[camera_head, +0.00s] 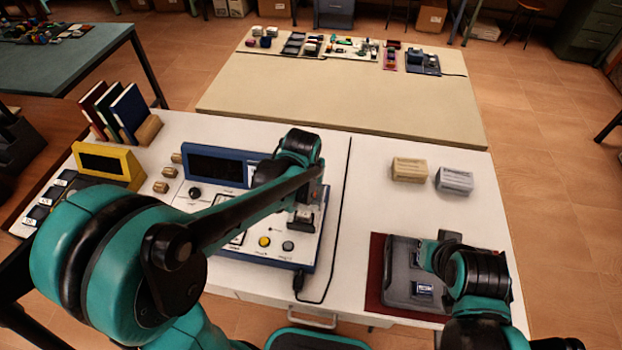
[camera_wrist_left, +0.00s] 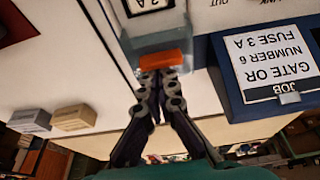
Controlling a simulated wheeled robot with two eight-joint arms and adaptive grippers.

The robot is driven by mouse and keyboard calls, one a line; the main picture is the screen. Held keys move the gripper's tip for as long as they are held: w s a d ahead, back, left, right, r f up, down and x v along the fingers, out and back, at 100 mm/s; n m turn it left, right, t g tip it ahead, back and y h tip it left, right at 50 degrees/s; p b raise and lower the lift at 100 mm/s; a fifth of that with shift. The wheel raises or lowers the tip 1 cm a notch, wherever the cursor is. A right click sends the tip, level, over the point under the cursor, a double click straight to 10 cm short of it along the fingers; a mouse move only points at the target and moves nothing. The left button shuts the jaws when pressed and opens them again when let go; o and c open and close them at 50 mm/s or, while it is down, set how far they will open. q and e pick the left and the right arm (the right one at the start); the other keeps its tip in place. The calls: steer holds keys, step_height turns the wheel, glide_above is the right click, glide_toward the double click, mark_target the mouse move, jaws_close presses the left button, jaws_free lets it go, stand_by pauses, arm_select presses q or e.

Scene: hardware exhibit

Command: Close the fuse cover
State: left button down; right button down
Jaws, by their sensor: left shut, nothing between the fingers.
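My left gripper (camera_wrist_left: 160,74) is shut and empty. Its fingertips are at the orange part (camera_wrist_left: 166,60) of the grey fuse cover (camera_wrist_left: 158,42) in the left wrist view; I cannot tell whether they touch. How far the cover is open is not clear. In the head view, my left gripper (camera_head: 304,196) is above the right side of the blue-edged panel (camera_head: 318,245), and the arm hides part of the panel. My right gripper (camera_head: 432,256) is over the dark grey tray (camera_head: 400,296); its fingers are too unclear to read.
The display (camera_wrist_left: 268,62) reads job number 6, gate OR, fuse 3 A. Beige (camera_head: 409,169) and grey (camera_head: 454,180) boxes stand at the right. A black cable (camera_head: 343,205) runs beside the panel.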

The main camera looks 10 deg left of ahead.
arm_select(q)
steer(key=s+p, duration=0.1)
steer(key=s, duration=0.5)
steer(key=shift+s+r, duration=0.1)
steer(key=shift+r, duration=0.05)
steer(key=shift+s, duration=0.4)
steer(key=shift+s+f, duration=0.1)
steer(key=shift+f, duration=0.15)
